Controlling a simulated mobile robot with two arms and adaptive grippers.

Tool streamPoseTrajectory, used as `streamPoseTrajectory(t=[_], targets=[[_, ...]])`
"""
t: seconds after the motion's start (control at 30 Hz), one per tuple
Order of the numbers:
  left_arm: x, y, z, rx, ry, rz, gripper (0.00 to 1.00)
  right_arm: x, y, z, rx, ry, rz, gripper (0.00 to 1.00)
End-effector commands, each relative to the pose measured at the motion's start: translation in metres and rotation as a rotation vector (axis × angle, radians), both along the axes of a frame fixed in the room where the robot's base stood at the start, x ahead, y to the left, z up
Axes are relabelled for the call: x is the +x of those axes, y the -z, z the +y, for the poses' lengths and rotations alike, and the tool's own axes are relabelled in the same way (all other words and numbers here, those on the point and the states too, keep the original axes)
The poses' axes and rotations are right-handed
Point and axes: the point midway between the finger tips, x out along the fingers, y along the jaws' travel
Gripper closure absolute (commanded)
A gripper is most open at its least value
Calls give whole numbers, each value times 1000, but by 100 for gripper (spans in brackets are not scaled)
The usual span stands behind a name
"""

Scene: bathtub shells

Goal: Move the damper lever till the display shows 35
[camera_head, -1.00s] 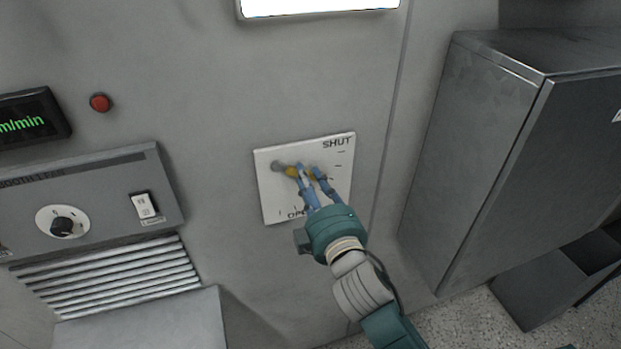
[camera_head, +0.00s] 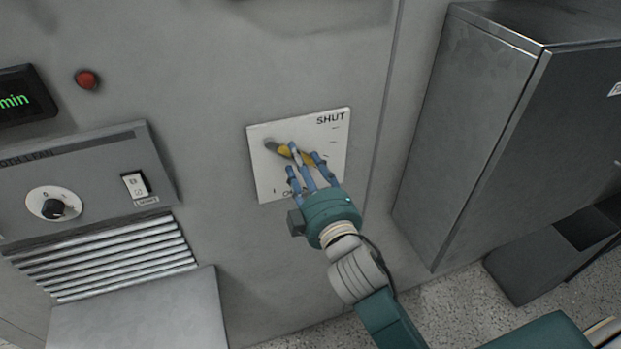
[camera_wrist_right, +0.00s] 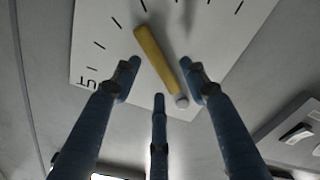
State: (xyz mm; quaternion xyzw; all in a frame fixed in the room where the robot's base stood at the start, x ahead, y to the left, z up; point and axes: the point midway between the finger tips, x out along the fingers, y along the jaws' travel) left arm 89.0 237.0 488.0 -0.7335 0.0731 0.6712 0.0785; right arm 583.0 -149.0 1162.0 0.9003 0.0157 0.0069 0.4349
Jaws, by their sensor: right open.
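The damper lever (camera_head: 284,150) is a yellow handle on a grey pivot, mounted on a white plate (camera_head: 265,184) marked SHUT at top right and OPEN at the bottom, partly hidden. The lever points right and slightly down from its pivot. My right gripper (camera_head: 303,161) is at the lever with its blue fingers spread. In the right wrist view the yellow lever (camera_wrist_right: 155,58) lies between the open fingers (camera_wrist_right: 160,68), with no clear grip on it. The display (camera_head: 22,98) is cut off at the left edge; only green "min" shows, no number. My left gripper is not in view.
A red button (camera_head: 87,79) sits right of the display. A grey panel with a round knob (camera_head: 53,207) and a white rocker switch (camera_head: 136,186) is at left, above slats. A tall metal cabinet (camera_head: 480,130) stands right of the plate.

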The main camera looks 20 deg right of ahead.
Motion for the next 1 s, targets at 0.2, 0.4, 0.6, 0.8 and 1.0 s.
streamPoseTrajectory(t=[0.2, 0.4, 0.6, 0.8, 1.0], targets=[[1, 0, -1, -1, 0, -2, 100, -46, 2, -1, 2, 0, 5, 56], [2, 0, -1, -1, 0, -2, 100, -85, 1, -3, 3, 0, 5, 56], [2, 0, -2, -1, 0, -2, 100, -105, 1, -3, 2, 0, 3, 56], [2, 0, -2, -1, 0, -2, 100, -109, 0, -4, 1, 0, 0, 56], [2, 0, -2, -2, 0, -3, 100, -109, 0, -3, 1, -1, 1, 56]])
